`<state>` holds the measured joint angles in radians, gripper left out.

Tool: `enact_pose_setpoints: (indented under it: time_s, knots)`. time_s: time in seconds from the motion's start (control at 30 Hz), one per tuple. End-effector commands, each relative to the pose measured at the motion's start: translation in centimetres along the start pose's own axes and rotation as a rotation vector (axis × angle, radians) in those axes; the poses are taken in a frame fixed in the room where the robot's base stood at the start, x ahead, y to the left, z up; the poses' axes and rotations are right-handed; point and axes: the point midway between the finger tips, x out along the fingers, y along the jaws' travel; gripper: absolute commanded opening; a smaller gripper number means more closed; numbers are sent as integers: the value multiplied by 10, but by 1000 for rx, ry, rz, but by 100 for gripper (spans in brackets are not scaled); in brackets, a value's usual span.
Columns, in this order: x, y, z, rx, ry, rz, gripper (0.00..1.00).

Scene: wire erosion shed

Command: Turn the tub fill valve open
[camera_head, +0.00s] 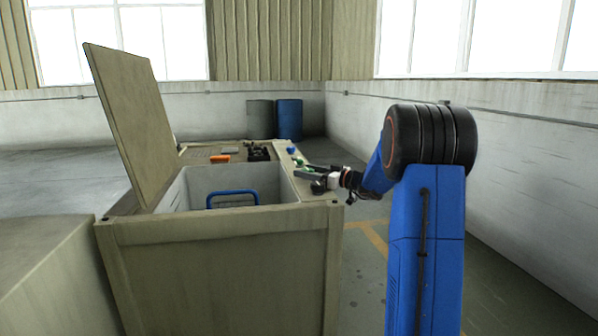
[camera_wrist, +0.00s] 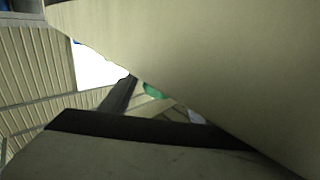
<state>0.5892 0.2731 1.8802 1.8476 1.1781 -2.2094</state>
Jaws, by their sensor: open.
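The beige tub (camera_head: 215,236) stands open in the head view, with its lid raised at the left. On its right rim sit a green knob (camera_head: 298,162) and, farther back, a blue knob (camera_head: 291,150). Neither is labelled, so I cannot tell which is the fill valve. My gripper (camera_head: 303,170) is open over the right rim, pointing left, close to the green knob; I cannot tell if they touch. The wrist view shows a green part (camera_wrist: 153,91) beside a dark bar, partly hidden by a large pale surface.
The raised lid (camera_head: 130,120) stands left of the opening. A blue handle (camera_head: 232,194) shows inside the tub. An orange item (camera_head: 220,158) and a black fixture (camera_head: 258,153) are on the far deck. A blue drum (camera_head: 289,120) stands behind. Floor is free right of the tub.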

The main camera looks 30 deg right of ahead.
Motion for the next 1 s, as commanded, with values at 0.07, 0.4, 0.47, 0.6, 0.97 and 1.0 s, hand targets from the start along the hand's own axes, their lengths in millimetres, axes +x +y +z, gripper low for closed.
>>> enact_pose_setpoints:
  time_s: [0.07, 0.4, 0.47, 0.6, 0.97, 1.0]
  knots:
    - [13, -1, 1, 1, -1, -3, 56]
    - [38, 0, 0, 1, 0, 0, 56]
    - [39, 0, 0, 1, -1, 0, 56]
    - [39, 0, 0, 1, 0, 0, 56]
    - [39, 0, 0, 1, 0, -1, 15]
    - [39, 0, 0, 1, 0, -2, 15]
